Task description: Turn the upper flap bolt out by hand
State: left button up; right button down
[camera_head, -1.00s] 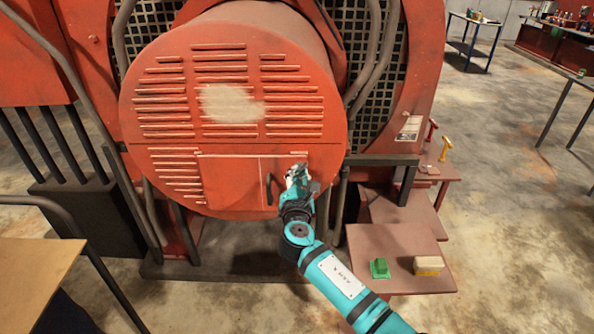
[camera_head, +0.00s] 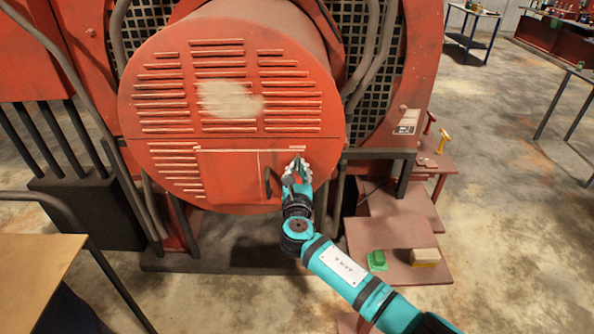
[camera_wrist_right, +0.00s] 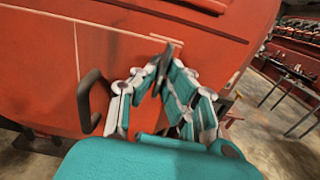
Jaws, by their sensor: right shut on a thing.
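The flap (camera_head: 232,178) is a rectangular panel low on the round red engine cover (camera_head: 285,120), with a dark handle (camera_head: 267,182) at its right part. My right gripper (camera_head: 298,168) is at the flap's upper right, to the right of the handle. My left gripper is not in view.
A low brown platform (camera_head: 425,285) at the lower right holds a green block (camera_head: 377,260) and a cream and yellow block (camera_head: 425,257). Red and yellow handled tools (camera_head: 443,140) stand behind it. A tan table (camera_head: 35,270) is at the lower left.

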jog(key=shift+w+d+r+n, duration=0.2)
jog(key=shift+r+n, duration=0.1)
jog(key=shift+r, duration=0.25)
jog(key=c, duration=1.5)
grip_release()
jog(key=shift+w+a+f, duration=0.1)
jog(key=shift+w+f, duration=0.05)
jog(key=shift+w, duration=0.05)
jog(key=shift+o, duration=0.2)
jog(key=shift+w+f, duration=0.1)
jog(key=shift+w, duration=0.05)
jog(key=shift+f, duration=0.1)
jog(key=s, duration=1.2)
jog(key=shift+s+f, duration=0.15)
